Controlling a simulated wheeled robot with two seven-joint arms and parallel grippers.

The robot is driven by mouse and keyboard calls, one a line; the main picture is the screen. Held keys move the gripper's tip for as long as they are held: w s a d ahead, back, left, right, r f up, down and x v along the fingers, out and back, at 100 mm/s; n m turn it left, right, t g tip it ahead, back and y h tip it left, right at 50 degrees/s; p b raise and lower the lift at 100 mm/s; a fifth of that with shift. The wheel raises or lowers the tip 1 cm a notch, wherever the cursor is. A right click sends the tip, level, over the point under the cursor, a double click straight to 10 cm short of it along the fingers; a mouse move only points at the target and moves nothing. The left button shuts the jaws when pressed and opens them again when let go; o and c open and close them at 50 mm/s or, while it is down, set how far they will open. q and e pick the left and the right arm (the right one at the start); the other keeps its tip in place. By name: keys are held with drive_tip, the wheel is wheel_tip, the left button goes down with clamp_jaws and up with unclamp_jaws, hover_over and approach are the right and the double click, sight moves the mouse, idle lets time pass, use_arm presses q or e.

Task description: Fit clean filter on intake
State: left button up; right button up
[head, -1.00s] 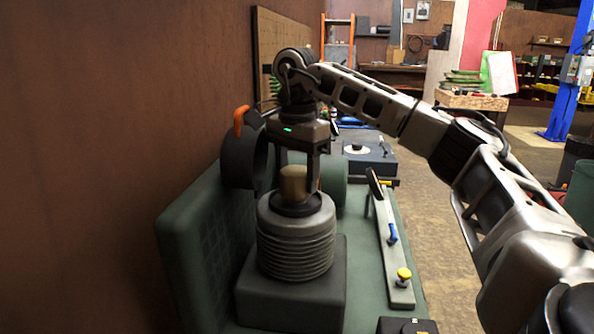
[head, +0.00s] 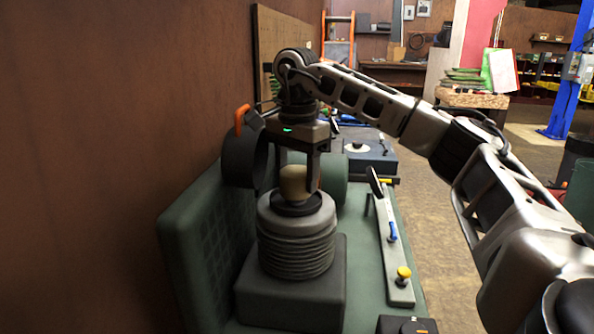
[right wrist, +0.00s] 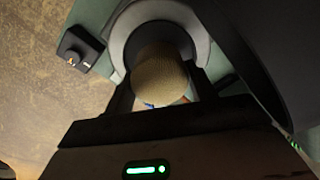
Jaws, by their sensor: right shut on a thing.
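The clean filter, a tan cylinder (head: 294,180), stands upright at the dark intake ring (head: 297,208) on top of the grey ribbed engine cylinder (head: 296,245). My right gripper (head: 297,181) points straight down with one finger on each side of the filter and is shut on it. In the right wrist view the filter (right wrist: 159,75) sits between the fingers, over the round grey engine top (right wrist: 200,45). The filter's lower end is hidden, so I cannot tell if it is fully seated. My left gripper is not in view.
A round black cover (head: 243,160) with an orange tab (head: 241,118) stands open just left of the gripper. A lever bar with a yellow knob (head: 403,273) lies right of the engine. A brown wall (head: 90,160) is close on the left.

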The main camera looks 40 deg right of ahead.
sight(297, 170)
idle(0.6)
drive_tip(key=shift+p, duration=0.35)
drive_tip(key=shift+f+b, duration=0.35)
drive_tip(key=shift+f, duration=0.25)
drive_tip(key=o, duration=0.7)
drive_tip(key=shift+c, duration=0.2)
wheel_tip(297, 170, up, 3)
drive_tip(key=p, duration=0.3)
drive_tip(key=shift+r, duration=4.05)
